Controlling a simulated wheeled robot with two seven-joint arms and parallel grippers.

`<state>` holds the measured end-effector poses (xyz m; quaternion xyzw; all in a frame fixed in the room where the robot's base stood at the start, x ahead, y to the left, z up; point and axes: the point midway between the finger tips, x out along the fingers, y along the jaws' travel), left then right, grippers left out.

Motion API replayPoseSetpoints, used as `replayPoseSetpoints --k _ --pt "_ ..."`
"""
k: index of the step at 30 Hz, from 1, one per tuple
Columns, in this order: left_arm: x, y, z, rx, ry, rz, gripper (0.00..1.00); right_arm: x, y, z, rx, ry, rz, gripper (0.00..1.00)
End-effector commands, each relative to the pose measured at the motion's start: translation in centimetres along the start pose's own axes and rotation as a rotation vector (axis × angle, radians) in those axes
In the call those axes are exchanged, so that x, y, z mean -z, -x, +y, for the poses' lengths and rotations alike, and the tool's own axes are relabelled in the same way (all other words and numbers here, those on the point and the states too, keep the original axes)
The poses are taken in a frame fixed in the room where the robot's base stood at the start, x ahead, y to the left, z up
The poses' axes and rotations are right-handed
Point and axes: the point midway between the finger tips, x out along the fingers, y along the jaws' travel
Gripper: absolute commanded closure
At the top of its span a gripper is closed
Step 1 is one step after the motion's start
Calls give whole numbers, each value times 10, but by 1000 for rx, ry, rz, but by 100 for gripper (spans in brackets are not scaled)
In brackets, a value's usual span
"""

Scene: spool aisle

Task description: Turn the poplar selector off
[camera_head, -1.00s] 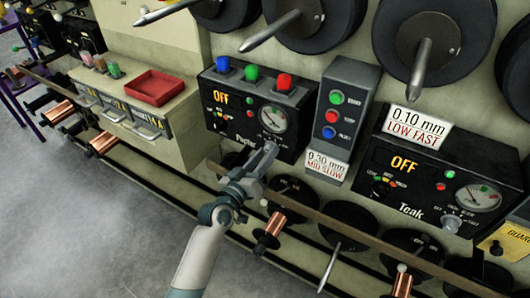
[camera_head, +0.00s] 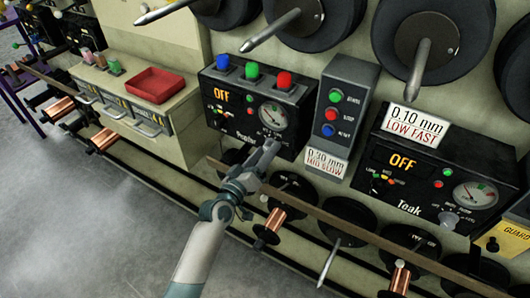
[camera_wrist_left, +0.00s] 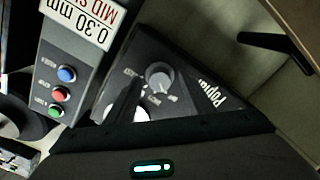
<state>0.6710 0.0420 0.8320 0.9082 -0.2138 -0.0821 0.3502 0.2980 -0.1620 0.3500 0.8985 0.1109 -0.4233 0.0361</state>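The Poplar box (camera_head: 255,105) is black, with an orange display reading OFF (camera_head: 221,93), a round gauge (camera_head: 273,115) and blue, green and red knobs on top. My left gripper (camera_head: 268,152) is in front of the box's lower right part and hides its selector in the head view. In the left wrist view, a grey selector knob (camera_wrist_left: 159,75) with a pale pointer shows beside the Poplar lettering. The gripper's dark body fills the bottom of that view. My right gripper is not in view.
A grey button column (camera_head: 343,105) stands right of the Poplar box, with a 0.30 mm MID SLOW card (camera_head: 325,163). The Teak box (camera_head: 430,175) further right also reads OFF. A long rail (camera_head: 330,220) runs below, with spools under it. A red tray (camera_head: 154,85) sits left.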

Motion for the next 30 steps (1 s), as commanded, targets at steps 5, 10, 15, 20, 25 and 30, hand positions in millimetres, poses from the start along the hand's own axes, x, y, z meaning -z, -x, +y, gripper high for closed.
replayPoseSetpoints --k 5,10,15,20,25,30 --pt "0 0 0 0 -1 0 52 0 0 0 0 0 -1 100" --pt "0 2 0 0 -1 -1 52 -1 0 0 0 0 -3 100" --pt "-1 14 -1 1 0 -1 52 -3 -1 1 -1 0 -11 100" --pt "-2 36 -2 1 -2 -2 52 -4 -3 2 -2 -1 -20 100" --pt "-2 68 -2 2 -3 -2 52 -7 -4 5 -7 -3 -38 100" --pt "-2 103 -2 1 -3 -2 52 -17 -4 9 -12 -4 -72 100"
